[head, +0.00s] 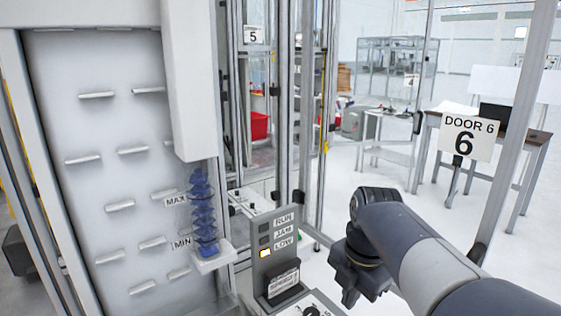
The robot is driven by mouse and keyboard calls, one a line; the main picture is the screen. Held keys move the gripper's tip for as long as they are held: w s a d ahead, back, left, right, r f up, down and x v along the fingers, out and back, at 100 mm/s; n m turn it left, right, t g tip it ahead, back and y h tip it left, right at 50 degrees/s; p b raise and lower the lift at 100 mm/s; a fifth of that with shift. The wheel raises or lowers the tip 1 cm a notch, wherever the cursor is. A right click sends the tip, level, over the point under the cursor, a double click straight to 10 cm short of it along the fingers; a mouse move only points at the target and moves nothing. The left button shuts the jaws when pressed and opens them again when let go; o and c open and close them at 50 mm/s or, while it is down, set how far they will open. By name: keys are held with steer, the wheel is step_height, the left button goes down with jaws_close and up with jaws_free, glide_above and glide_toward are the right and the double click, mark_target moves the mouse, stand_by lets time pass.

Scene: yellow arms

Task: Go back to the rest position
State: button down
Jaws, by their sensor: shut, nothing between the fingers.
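My gripper (347,285) hangs at the end of my dark grey arm in the lower right of the head view, pointing down. It is shut and holds nothing. It is beside the indicator post with RUN, JAM and LOW labels (276,250), to the right of it and apart from it in the picture. The lamp beside LOW glows yellow. My arm reaches in from the lower right corner.
A grey panel with slanted ledges (120,190) stands at left. Blue parts (203,210) are stacked in a chute marked MAX and MIN. A control box with a knob (308,308) is at the bottom. A DOOR 6 sign (467,136) hangs right, before a table (540,137).

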steer(key=shift+s+d+r+p, duration=0.25)
steer(key=shift+s+d+p, duration=0.2)
steer(key=shift+p, duration=2.4)
steer(key=shift+w+a+f, duration=0.1)
steer(key=shift+w+f, duration=0.05)
steer(key=shift+f, duration=1)
steer(key=shift+w+f, duration=0.1)
steer(key=shift+f, duration=1)
steer(key=shift+s, duration=0.15)
